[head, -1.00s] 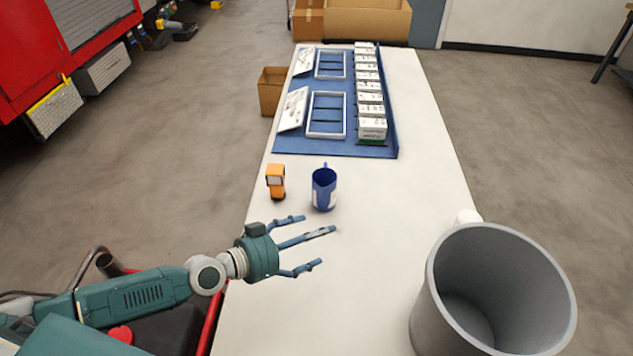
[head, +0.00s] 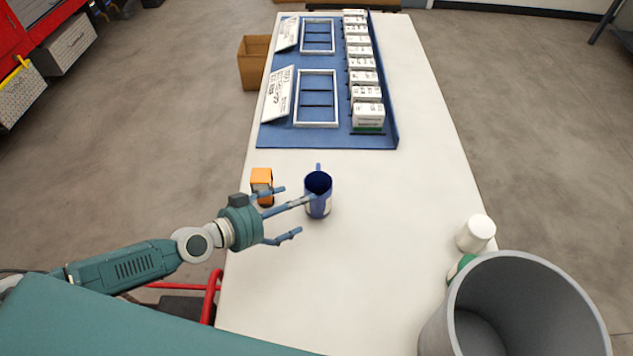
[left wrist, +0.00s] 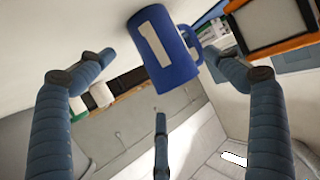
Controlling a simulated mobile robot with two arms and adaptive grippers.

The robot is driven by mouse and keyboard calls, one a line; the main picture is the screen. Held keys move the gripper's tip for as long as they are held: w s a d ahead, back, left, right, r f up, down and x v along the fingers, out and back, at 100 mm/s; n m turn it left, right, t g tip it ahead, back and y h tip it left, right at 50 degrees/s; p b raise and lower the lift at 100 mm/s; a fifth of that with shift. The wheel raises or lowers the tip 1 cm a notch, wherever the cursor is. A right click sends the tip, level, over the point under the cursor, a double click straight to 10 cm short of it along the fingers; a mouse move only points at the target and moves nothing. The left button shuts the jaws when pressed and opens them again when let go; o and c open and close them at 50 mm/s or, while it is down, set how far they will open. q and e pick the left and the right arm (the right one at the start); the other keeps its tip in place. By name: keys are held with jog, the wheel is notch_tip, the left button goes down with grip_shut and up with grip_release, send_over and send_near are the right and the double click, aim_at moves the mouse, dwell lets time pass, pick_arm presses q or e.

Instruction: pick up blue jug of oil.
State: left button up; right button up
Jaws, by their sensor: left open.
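The blue jug (head: 319,191) stands upright on the white table, with a pale label on its side and its handle toward the far side. In the left wrist view the jug (left wrist: 164,55) shows just beyond and between my spread fingers. My left gripper (head: 295,214) is open, its fingers pointing right toward the jug. One finger overlaps the jug's near left side in the head view; I cannot tell whether it touches. My right gripper is not in view.
An orange device (head: 261,183) stands close to the left of the jug, beside my fingers. A blue tray (head: 330,138) with frames and several white boxes lies beyond. A large grey bin (head: 513,290) and a white bottle (head: 477,232) are at the right. The table's middle is clear.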

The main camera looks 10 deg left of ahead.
aim_at(317, 200)
pick_arm(q)
jog(key=w+d, duration=0.1)
jog(key=w+d+f, duration=0.1)
jog(key=shift+d, duration=0.3)
jog(key=shift+w+d+f, duration=0.1)
jog(key=shift+w+d, duration=0.05)
jog(key=x, duration=0.3)
jog(key=b+x, duration=0.1)
jog(key=shift+w+a+f, duration=0.2)
jog(key=shift+f, duration=0.2)
jog(key=shift+w+d+f, duration=0.1)
jog(key=shift+w+d, duration=0.1)
jog(key=shift+w, duration=0.05)
jog(key=shift+c, duration=0.2)
jog(key=c, duration=0.8)
jog(key=shift+c, duration=1.4)
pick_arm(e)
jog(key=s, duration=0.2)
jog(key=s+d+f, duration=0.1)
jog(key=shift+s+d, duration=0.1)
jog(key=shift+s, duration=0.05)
